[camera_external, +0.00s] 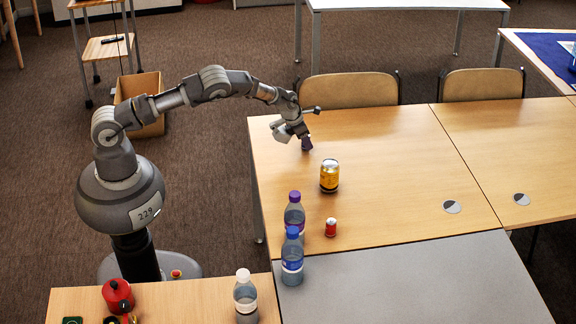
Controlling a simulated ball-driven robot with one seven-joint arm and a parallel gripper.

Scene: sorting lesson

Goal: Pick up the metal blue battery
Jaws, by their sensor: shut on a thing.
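My gripper (304,136) is at the far left part of the wooden table, pointing down. It is shut on a small dark blue-purple thing (307,144), which looks like the metal blue battery. The upper part of the battery is hidden by the fingers. It is at or just above the tabletop; I cannot tell whether it touches.
A yellow can (329,177) stands close by, nearer the camera. A small red cylinder (331,227), a purple-capped bottle (294,214) and a blue-capped bottle (292,258) stand further forward. Chairs (348,90) line the far edge. The table's right side is mostly clear.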

